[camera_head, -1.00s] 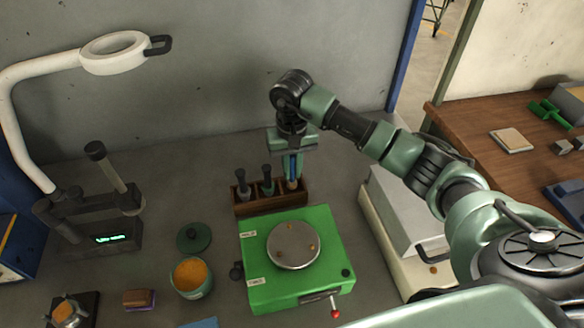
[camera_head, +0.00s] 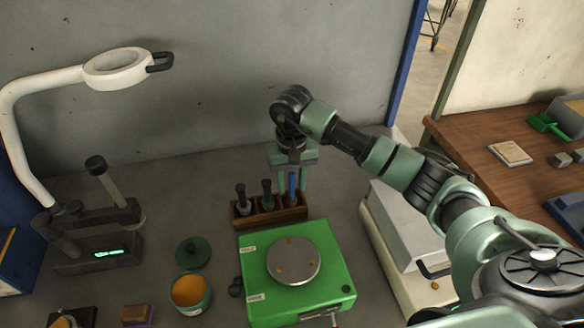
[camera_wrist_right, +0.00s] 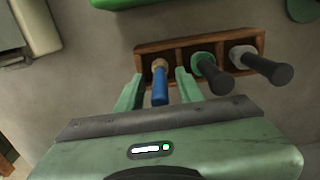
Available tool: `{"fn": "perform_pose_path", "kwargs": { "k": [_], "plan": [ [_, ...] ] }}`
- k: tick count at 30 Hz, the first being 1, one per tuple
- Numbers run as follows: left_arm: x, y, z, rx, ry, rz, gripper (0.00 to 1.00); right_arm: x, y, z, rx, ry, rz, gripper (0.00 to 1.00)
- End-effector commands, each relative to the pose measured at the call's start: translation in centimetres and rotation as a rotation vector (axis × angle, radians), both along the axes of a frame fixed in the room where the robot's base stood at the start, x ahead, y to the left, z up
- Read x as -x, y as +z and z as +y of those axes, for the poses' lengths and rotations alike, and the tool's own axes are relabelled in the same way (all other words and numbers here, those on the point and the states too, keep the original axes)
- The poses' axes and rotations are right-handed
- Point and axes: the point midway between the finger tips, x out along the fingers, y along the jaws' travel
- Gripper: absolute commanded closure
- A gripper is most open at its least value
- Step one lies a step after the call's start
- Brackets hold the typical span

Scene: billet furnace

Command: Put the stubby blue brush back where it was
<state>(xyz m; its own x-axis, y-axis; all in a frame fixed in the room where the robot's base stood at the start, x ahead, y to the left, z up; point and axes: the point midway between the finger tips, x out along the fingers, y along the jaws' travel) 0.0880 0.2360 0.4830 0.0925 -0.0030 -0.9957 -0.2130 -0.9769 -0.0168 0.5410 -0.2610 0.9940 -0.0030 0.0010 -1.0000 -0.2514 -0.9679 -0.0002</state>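The stubby blue brush (camera_head: 292,184) stands upright in the right-hand compartment of the wooden brush rack (camera_head: 271,216) in the head view. In the right wrist view its blue handle (camera_wrist_right: 160,88) rises from the left end compartment of the rack (camera_wrist_right: 225,58), with a tan collar at its base. My right gripper (camera_wrist_right: 158,88) is open, with one finger on each side of the handle and a visible gap to both. In the head view the right gripper (camera_head: 292,183) hangs over the rack. My left gripper is not in view.
Two dark-handled brushes (camera_head: 266,193) (camera_head: 241,197) fill the rack's other compartments. A green hotplate-like box (camera_head: 325,262) stands in front of it. An orange-filled jar (camera_head: 191,291) is at front left, a magnifier lamp (camera_head: 115,68) at left, and a grey-white box (camera_head: 405,225) at right.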

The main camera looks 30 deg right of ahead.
Motion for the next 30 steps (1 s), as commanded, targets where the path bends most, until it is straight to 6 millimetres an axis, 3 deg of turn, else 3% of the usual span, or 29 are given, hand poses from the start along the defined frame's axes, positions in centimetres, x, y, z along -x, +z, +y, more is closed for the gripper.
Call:
{"fn": "perform_pose_path", "kwargs": {
  "k": [9, 15, 21, 30],
  "plan": [
    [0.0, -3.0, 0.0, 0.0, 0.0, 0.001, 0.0, -0.2, 6.4, -0.1, 0.001, -0.001, -0.009, 0.63],
    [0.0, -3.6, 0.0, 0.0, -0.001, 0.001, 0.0, -0.1, 9.9, -0.1, 0.001, -0.001, -0.005, 0.63],
    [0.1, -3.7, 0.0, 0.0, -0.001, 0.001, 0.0, 0.0, 11.1, -0.1, 0.001, -0.001, -0.002, 0.63],
    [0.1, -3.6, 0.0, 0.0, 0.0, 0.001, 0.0, 0.0, 11.1, 0.0, 0.0, -0.001, -0.001, 0.63]
  ]
}}
